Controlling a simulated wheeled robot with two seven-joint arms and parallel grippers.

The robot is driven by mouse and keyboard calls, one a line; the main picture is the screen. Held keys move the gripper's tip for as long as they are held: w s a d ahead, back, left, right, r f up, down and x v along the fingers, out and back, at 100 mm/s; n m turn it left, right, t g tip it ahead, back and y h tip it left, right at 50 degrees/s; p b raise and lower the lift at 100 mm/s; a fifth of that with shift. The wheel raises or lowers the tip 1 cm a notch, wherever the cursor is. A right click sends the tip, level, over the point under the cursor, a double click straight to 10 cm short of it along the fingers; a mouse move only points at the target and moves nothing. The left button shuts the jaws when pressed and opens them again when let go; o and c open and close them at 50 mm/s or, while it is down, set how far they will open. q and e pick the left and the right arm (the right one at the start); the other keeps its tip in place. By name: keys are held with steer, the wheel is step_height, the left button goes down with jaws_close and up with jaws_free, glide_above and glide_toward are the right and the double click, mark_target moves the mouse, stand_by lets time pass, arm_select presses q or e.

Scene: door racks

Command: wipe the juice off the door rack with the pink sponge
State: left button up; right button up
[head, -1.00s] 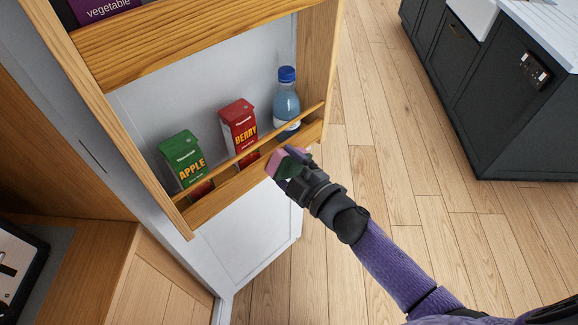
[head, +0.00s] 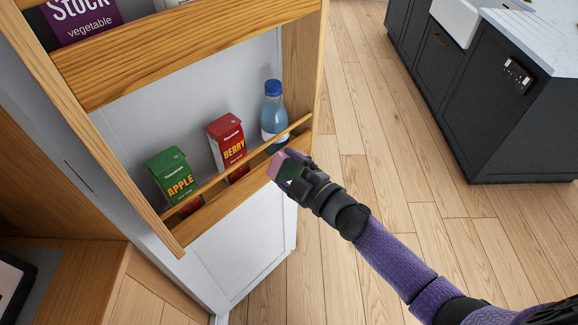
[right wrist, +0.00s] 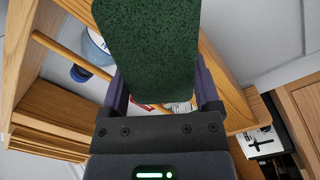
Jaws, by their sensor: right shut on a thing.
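The door rack (head: 222,212) has a wooden front board and a thin rail. Behind them stand a green apple carton (head: 174,176), a red berry carton (head: 226,142) and a blue-capped bottle (head: 273,120). A dark red patch (head: 190,207) shows low by the apple carton; I cannot tell if it is juice or carton print. My right gripper (head: 288,170) is shut on the pink sponge (head: 276,163), just in front of the rack's right end; contact is unclear. The sponge's dark green side (right wrist: 148,45) fills the upper middle of the right wrist view. My left gripper is not in view.
An upper shelf board (head: 180,55) crosses above the rack, with a purple stock box (head: 82,20) behind it. A wooden cabinet (head: 150,290) is at lower left. Open wooden floor (head: 400,215) lies right of the door, up to a dark island (head: 520,120).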

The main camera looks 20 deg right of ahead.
mark_target(266, 171)
steer(key=shift+s+a+r, duration=0.1)
steer(key=shift+s+a, duration=0.25)
steer(key=shift+a, duration=0.25)
steer(key=shift+s+a+r, duration=0.1)
steer(key=shift+s+a, duration=0.2)
steer(key=shift+a, duration=0.3)
steer(key=shift+s+a+f+p, duration=0.1)
steer(key=shift+s+a+p, duration=0.1)
steer(key=shift+a+p, duration=0.15)
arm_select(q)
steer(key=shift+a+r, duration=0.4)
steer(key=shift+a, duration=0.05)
arm_select(e)
steer(key=p+v, duration=0.1)
steer(key=v, duration=0.5)
steer(key=shift+d+f+p, duration=0.1)
steer(key=shift+p, duration=0.25)
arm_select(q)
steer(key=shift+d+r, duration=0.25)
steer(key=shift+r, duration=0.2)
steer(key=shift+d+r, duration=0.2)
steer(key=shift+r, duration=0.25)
